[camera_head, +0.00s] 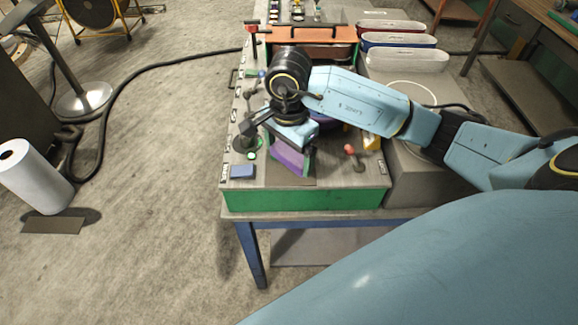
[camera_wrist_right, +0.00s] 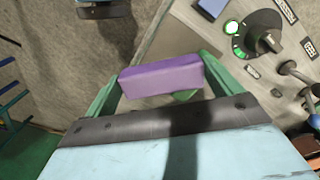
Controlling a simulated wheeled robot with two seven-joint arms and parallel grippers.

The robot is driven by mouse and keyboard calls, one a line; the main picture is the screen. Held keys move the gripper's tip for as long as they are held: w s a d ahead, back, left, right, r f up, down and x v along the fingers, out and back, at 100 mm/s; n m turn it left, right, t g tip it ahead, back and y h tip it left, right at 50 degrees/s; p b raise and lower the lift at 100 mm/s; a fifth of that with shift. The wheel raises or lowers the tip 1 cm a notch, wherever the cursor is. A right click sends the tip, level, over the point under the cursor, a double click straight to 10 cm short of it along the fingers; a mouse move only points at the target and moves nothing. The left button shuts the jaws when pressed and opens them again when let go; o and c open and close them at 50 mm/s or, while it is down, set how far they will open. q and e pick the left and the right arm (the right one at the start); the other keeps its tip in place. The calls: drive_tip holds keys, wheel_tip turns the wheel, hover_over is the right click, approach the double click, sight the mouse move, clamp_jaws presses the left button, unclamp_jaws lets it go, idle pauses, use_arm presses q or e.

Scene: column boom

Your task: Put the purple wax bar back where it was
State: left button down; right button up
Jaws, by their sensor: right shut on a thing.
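The purple wax bar (camera_head: 289,158) is in my right gripper (camera_head: 293,152), above the near edge of the grey control panel (camera_head: 340,178). In the right wrist view the purple bar (camera_wrist_right: 160,77) lies crosswise between the two green fingers of my right gripper (camera_wrist_right: 158,82), which is shut on it. Whether the bar touches the panel below cannot be told. The panel just under the bar is partly hidden by the gripper and arm. My left gripper is in neither view.
A blue block (camera_head: 242,171) lies at the panel's near left corner, left of the bar. A red-knobbed lever (camera_head: 352,153) stands to the right. A dial (camera_wrist_right: 262,38) with lit green buttons is close by. Red, blue and white bins (camera_head: 406,58) stand at the back right.

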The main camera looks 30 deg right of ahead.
sight(289, 179)
drive_tip(key=shift+f, duration=1.25)
wheel_tip(289, 179, down, 2)
drive_tip(key=shift+f, duration=0.15)
drive_tip(key=shift+f+p, duration=0.3)
drive_tip(key=shift+f, duration=0.1)
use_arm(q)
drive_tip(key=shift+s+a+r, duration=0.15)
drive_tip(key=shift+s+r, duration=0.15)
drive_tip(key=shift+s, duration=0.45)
use_arm(e)
drive_tip(key=shift+f, duration=0.15)
drive_tip(key=o, duration=0.7)
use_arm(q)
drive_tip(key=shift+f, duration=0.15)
